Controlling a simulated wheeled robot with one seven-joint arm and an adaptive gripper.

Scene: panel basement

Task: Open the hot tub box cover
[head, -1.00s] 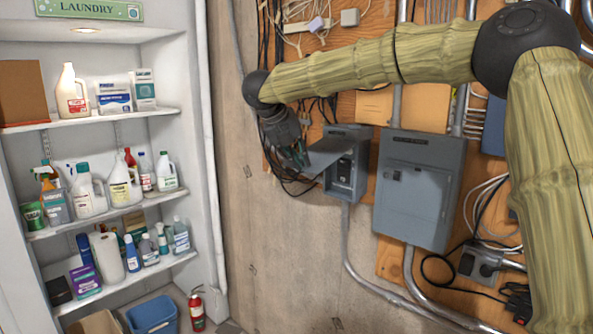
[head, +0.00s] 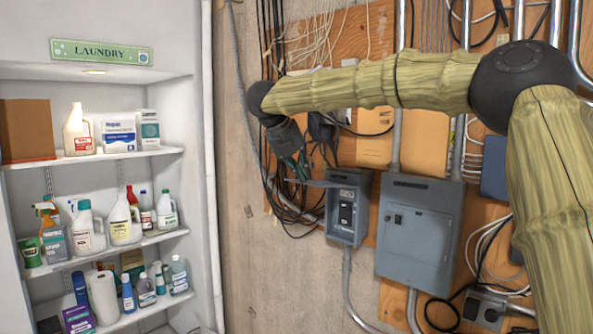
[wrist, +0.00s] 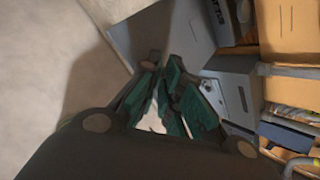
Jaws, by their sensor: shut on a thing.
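The hot tub box (head: 346,215) is a small grey metal box on the wall in the middle of the head view. Its cover (head: 318,184) stands out from the top of the box and shows nearly edge-on. A black switch is exposed inside the box. My gripper (head: 302,172) is at the cover's outer left end, with its dark teal fingers shut on it. In the wrist view the cover (wrist: 165,30) is a grey plate just beyond the fingers (wrist: 165,90). The exact contact is partly hidden by the fingers.
A larger grey panel box (head: 416,235) is mounted just right of the small box. Black cables (head: 285,205) hang behind and below my gripper. Laundry shelves (head: 110,160) with bottles stand at the left.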

